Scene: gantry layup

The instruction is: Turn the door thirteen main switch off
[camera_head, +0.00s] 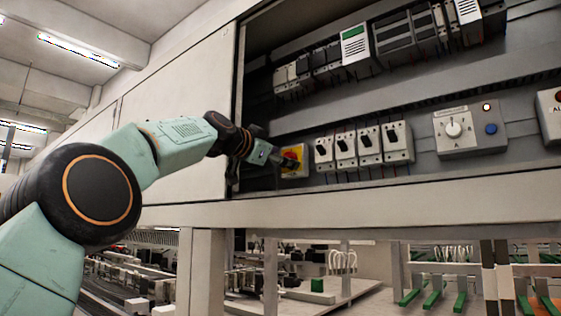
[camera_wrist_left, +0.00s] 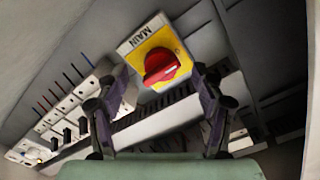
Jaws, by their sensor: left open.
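The main switch is a red rotary knob (camera_wrist_left: 161,66) on a yellow square plate with a white strip reading MAIN (camera_wrist_left: 139,36). In the wrist view its handle slants up to the right, with a pale mark on it. In the head view the switch's yellow plate (camera_head: 297,172) sits at the lower left inside the cabinet, partly hidden by my gripper. My left gripper (camera_head: 279,157) is just in front of it. In the wrist view its open fingers (camera_wrist_left: 160,75) stand on either side of the knob; I cannot tell whether they touch it. My right gripper is out of view.
A row of white breakers (camera_head: 358,147) stands right of the switch. Farther right is a grey box with a selector knob (camera_head: 453,129) and a blue button (camera_head: 491,128). More modules (camera_head: 355,46) line the upper rail. The cabinet's lower edge (camera_head: 400,195) runs below.

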